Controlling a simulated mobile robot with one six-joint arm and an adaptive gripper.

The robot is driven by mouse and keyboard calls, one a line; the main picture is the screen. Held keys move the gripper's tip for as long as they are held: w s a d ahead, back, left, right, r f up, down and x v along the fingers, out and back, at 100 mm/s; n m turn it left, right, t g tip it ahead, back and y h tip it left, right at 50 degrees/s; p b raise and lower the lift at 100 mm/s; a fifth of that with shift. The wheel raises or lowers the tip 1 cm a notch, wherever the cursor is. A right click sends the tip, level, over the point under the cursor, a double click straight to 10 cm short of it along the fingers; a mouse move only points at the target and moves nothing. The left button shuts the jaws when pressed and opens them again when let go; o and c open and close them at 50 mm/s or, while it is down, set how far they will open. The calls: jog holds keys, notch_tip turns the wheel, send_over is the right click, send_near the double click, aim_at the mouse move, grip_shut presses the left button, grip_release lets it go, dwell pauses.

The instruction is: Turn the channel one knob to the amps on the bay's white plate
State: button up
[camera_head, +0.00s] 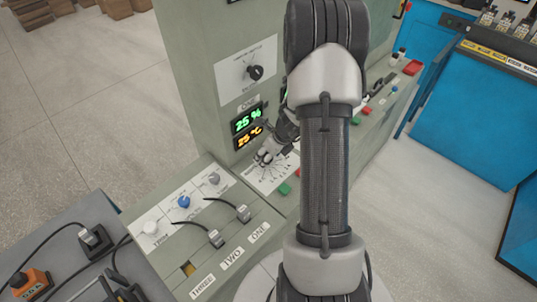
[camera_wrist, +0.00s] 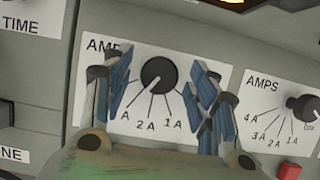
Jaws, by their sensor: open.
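In the wrist view, a round black knob (camera_wrist: 159,73) sits on a white AMPS plate (camera_wrist: 185,132) with lines to 1 A, 2 A and further marks partly covered. My gripper (camera_wrist: 155,95) is open, its blue-padded fingers on either side of the knob; I cannot tell whether they touch it. The knob's pale mark seems to point down and left. In the head view, my gripper (camera_head: 266,156) is at a marked white plate (camera_head: 272,178), with the knob hidden. A tag ending in "NE" (camera_wrist: 14,155) is at lower left in the wrist view. I cannot read amps on any bay plate.
A second AMPS plate (camera_wrist: 264,120) with its own black knob (camera_wrist: 305,108) and a red button (camera_wrist: 289,171) lie to the right. Lit displays (camera_head: 248,128) are beside my gripper. A lower panel has several knobs, including a blue one (camera_head: 183,201), and tags ONE, TWO, THREE.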

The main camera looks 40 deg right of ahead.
jog(key=v, duration=1.2)
jog(key=shift+w, duration=0.1)
